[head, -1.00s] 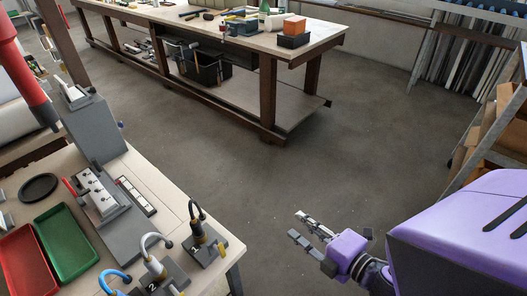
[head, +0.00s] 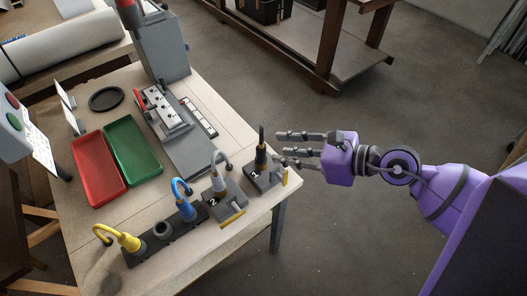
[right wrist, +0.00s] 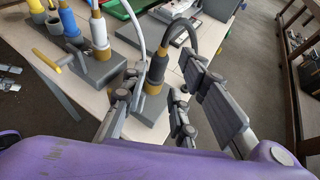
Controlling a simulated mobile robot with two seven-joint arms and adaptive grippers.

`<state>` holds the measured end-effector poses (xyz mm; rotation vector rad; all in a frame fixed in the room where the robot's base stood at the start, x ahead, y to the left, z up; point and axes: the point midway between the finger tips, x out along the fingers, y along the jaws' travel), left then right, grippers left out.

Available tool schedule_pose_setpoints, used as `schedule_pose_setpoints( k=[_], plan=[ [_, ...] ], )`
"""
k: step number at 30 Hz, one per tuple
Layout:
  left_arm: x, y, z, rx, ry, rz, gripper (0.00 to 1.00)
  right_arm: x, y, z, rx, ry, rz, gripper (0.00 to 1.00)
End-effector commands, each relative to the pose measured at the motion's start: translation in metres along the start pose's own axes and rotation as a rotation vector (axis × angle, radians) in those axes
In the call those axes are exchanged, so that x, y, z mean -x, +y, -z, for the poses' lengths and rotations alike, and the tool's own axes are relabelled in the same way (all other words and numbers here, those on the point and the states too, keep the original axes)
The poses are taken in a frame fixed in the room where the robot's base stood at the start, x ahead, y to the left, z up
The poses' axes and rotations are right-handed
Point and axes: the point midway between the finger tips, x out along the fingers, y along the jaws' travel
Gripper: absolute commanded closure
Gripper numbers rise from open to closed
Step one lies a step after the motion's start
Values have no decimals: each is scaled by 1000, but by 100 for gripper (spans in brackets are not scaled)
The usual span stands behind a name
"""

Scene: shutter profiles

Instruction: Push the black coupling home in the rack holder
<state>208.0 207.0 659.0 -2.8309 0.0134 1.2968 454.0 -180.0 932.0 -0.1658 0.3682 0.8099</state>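The black coupling (head: 261,152) stands upright in the grey block marked 1 (head: 257,178) at the table's right corner. In the right wrist view the coupling (right wrist: 154,82) shows its dark body, brass-coloured bands and looped cable. My right gripper (head: 281,148) is open, its spread fingers pointing at the coupling from the right. In the right wrist view the coupling appears beyond and between the fingers (right wrist: 160,105); contact cannot be told. The dark rack holder (head: 188,233) at the front holds a yellow coupling (head: 130,242) and a blue coupling (head: 186,208), with an open socket (head: 163,229) between them. My left gripper is not in view.
A pale coupling (head: 219,182) stands in block 2 (head: 225,208). Yellow handles (head: 287,177) stick out from the blocks. A red tray (head: 98,168), a green tray (head: 132,149) and a grey fixture (head: 180,122) lie behind. Open floor is right of the table.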

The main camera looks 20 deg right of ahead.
Motion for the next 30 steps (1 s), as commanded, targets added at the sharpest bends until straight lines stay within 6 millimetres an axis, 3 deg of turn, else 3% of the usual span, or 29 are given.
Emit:
schedule_pose_setpoints(
  k=[12, 20, 27, 30],
  plan=[
    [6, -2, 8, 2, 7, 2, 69, -50, 1, 2, -3, -3, 1, 73],
    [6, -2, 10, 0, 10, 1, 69, -53, 2, 4, -2, 1, 0, 73],
    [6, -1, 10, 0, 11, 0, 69, -53, 2, 4, -3, 1, 0, 100],
    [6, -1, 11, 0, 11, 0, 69, -53, 2, 4, -3, 0, 0, 100]
  ],
)
